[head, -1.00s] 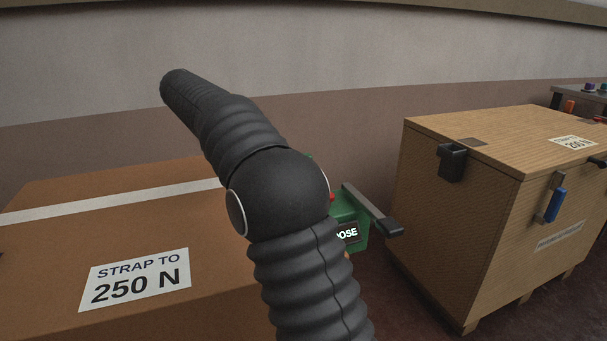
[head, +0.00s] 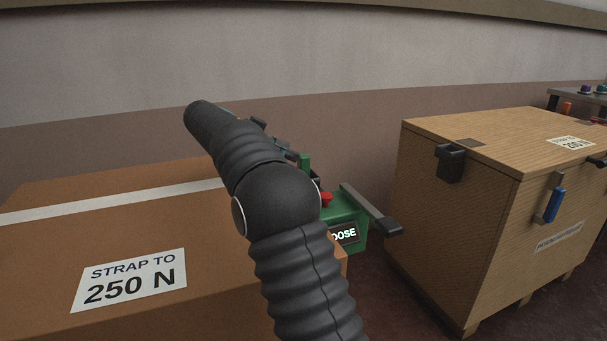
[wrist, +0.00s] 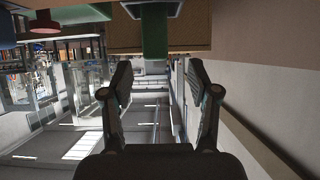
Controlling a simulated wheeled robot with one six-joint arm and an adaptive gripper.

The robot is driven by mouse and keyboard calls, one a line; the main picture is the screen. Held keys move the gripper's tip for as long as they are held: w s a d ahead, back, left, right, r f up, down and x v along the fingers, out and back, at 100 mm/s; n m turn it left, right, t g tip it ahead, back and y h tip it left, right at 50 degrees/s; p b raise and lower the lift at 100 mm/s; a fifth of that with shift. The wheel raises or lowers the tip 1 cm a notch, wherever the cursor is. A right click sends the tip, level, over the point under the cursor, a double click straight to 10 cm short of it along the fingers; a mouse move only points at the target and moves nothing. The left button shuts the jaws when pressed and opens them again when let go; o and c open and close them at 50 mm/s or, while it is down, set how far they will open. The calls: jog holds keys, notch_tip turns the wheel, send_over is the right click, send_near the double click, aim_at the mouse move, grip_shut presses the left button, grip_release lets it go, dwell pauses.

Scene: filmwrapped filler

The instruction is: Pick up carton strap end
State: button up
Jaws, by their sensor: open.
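A brown carton (head: 215,280) stands at left with a white strap (head: 110,203) across its top; I cannot make out the strap's end. A green tensioner (head: 345,212) with a red button (head: 325,199), a grey lever (head: 362,206) and a partly covered display ending "OOSE" sits at the carton's right end. My gripper (head: 272,138) is partly hidden behind my arm, above the carton's far right. In the wrist view my gripper (wrist: 163,82) is open, with nothing visible between its fingers. A green post (wrist: 155,30) and the red button (wrist: 45,22) show at the top there.
A wooden crate (head: 450,215) with dark latches and a blue handle (head: 554,205) stands at right, with a gap between it and the tensioner. A wall (head: 300,65) runs behind. A "STRAP TO 250 N" label (head: 130,279) is on the carton.

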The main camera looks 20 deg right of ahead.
jog(key=shift+s+x, duration=0.15)
jog(key=shift+x, duration=1.2)
jog(key=shift+s+x, duration=0.1)
jog(key=shift+x, duration=1.2)
jog(key=shift+d+r, duration=0.1)
jog(key=shift+r, duration=0.05)
jog(key=shift+c, duration=0.2)
grip_shut()
